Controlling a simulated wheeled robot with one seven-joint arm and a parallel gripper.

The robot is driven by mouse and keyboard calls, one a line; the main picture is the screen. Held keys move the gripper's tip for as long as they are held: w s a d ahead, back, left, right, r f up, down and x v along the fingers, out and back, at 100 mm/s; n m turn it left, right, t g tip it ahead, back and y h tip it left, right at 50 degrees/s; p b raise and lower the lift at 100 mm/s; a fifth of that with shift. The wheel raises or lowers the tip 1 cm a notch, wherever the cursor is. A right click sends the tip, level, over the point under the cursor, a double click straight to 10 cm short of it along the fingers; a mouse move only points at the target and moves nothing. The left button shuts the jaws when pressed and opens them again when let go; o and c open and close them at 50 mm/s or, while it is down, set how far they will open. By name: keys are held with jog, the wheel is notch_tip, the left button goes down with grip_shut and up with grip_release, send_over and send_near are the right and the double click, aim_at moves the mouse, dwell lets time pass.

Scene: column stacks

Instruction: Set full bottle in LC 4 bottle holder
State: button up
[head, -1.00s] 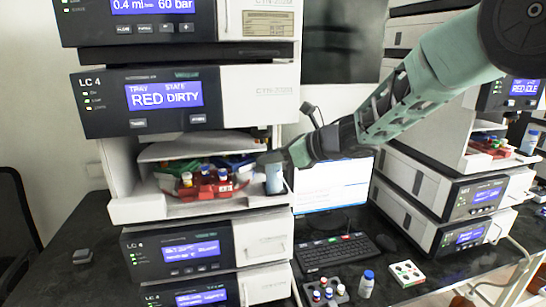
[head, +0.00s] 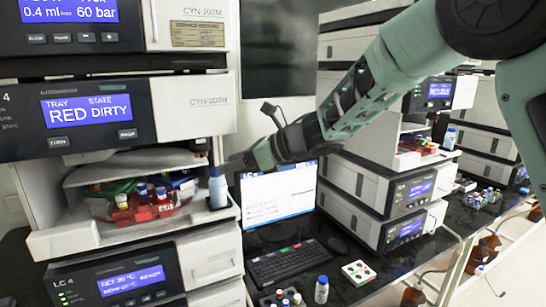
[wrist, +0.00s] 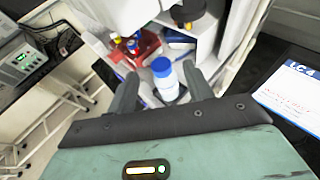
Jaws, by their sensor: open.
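The bottle (head: 218,190), pale with a blue cap, stands upright at the right front corner of the LC 4 open compartment, where the bottle holder is. A dark rim shows around its base; how deep it sits is unclear. My gripper (head: 236,164) is just right of the bottle. In the wrist view, the bottle (wrist: 165,82) shows ahead of and between the open fingers of my gripper (wrist: 161,76), with gaps on both sides. The LC 4 display (head: 87,111) above reads "RED DIRTY".
A red tray with vials (head: 145,208) sits left of the bottle in the compartment. Below right are a monitor (head: 280,195), a keyboard (head: 290,265), another blue-capped bottle (head: 321,290) and a white block (head: 358,272). More instrument stacks stand at right.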

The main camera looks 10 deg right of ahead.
jog(key=b+v, duration=0.3)
jog(key=v, duration=0.9)
jog(key=s+f+m+h, duration=0.5)
jog(key=s+f+m, duration=0.35)
jog(key=m, duration=0.85)
jog(key=s+f+m+h, duration=0.5)
jog(key=s+f+m, duration=0.4)
jog(key=m, duration=0.8)
jog(key=s+d+f+m+g+h, duration=0.1)
jog(key=s+m+g, duration=0.1)
jog(key=s, duration=0.5)
jog(key=s+f+m+g, duration=0.1)
jog(key=s+m+g, duration=0.2)
jog(key=s+m, duration=0.2)
jog(key=s, duration=0.3)
jog(key=shift+s+d+f+m+g+h, duration=0.15)
jog(key=shift+d+f+m+g+h, duration=0.15)
jog(key=shift+d+f+h, duration=0.1)
